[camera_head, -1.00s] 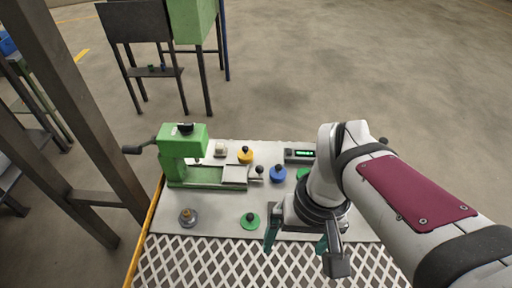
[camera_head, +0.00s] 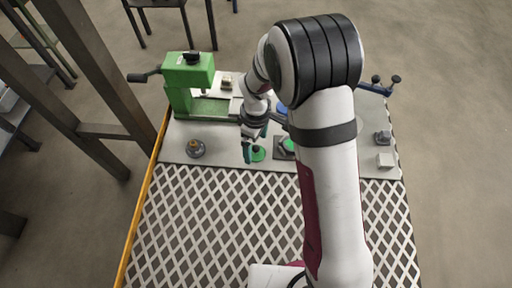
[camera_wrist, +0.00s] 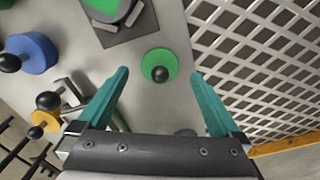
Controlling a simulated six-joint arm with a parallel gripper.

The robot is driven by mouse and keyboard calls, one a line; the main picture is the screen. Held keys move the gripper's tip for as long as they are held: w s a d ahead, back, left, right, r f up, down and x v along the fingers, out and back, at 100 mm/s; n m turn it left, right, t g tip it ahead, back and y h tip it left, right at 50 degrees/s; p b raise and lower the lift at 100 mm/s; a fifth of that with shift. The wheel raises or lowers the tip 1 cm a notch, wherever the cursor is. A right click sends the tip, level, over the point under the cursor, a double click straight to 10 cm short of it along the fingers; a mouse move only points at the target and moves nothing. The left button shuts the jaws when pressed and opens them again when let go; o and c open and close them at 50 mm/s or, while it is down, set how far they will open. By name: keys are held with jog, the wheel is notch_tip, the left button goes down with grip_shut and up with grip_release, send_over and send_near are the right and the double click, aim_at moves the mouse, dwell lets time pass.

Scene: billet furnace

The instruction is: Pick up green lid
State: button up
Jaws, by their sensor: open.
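The green lid (camera_head: 257,154) is a flat green disc with a black ball knob, lying on the grey table plate close to the lattice. In the wrist view the green lid (camera_wrist: 168,60) sits ahead of and between the fingertips, not touching either. My gripper (camera_wrist: 160,75) has teal fingers spread apart with nothing between them. In the head view my gripper (camera_head: 252,143) is just above and left of the lid, and my arm comes in from the right.
A green press (camera_head: 188,80) stands at the back left. In the wrist view a dark square block with a green top (camera_wrist: 110,22), a blue lid (camera_wrist: 36,50) and a yellow lid (camera_wrist: 46,121) are near. White lattice (camera_head: 200,220) fills the front.

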notch_tip(320, 180, down, 2)
jog(key=shift+f, duration=0.1)
jog(key=c, duration=1.4)
